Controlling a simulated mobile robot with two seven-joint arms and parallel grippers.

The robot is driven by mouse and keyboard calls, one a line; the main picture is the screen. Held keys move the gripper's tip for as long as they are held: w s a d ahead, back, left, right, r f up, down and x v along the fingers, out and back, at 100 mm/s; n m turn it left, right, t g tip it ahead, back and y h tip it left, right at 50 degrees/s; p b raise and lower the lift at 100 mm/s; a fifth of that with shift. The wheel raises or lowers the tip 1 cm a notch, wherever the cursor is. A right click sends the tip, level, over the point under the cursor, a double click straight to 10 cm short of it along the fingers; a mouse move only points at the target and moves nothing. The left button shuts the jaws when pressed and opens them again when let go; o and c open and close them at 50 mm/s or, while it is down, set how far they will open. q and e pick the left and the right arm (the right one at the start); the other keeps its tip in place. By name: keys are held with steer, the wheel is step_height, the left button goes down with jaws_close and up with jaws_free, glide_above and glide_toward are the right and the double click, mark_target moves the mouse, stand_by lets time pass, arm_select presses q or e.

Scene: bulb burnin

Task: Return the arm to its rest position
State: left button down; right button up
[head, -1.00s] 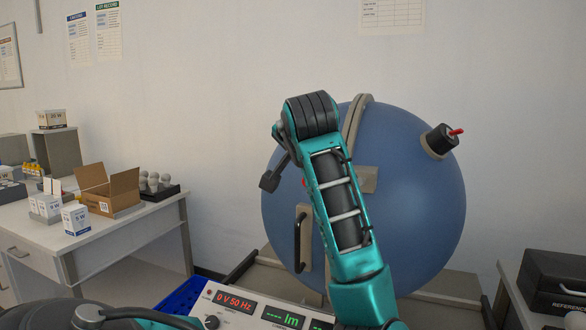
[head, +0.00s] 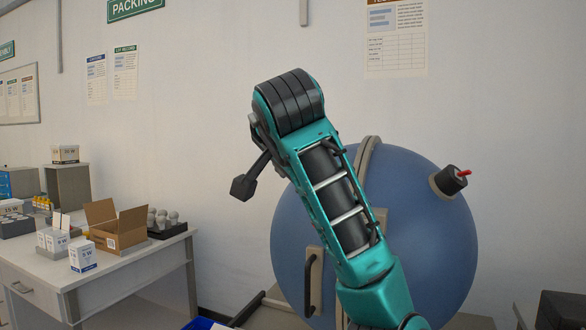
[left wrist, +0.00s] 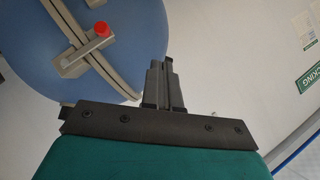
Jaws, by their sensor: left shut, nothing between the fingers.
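In the left wrist view my left gripper (left wrist: 163,82) is shut, its two dark fingers together with nothing between them. A blue sphere with a latch and a red knob (left wrist: 102,29) lies beyond it at the upper left of that view. The fingers stand in front of pale wall and the sphere's edge. In the head view a teal and black arm of mine rises from the lower right across the blue sphere (head: 430,235). I cannot make out gripper fingers for sure in the head view. My right gripper is not seen.
A white table (head: 125,270) at the left holds an open cardboard box (head: 118,228), small white cartons (head: 83,255) and a dark tray of bulbs (head: 168,222). A dark case (head: 560,310) stands at the lower right.

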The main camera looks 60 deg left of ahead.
arm_select(q)
steer(key=shift+w, duration=0.1)
steer(key=w+d+f+m+h, duration=0.15)
steer(key=d+f, duration=0.25)
steer(key=f, duration=0.5)
steer(key=w+d+f+m+t+h, duration=0.1)
steer(key=w+d+f, duration=0.25)
steer(key=f, duration=0.65)
steer(key=w+d+f+m+h, duration=0.15)
steer(key=d+f, duration=0.25)
steer(key=f, duration=0.5)
steer(key=s+d+f+g+h, duration=0.2)
steer(key=s+d+f+h, duration=0.2)
steer(key=s+d+f, duration=0.5)
steer(key=s+d+f+g+h, duration=0.25)
steer(key=s+d+f, duration=0.35)
steer(key=s+f, duration=0.45)
steer(key=w+d+f+t+h, duration=0.2)
steer(key=w+f+t, duration=0.5)
steer(key=w+f, duration=0.1)
steer(key=shift+w+d+f, duration=0.25)
steer(key=shift+d+f, duration=0.15)
steer(key=shift+f, duration=0.4)
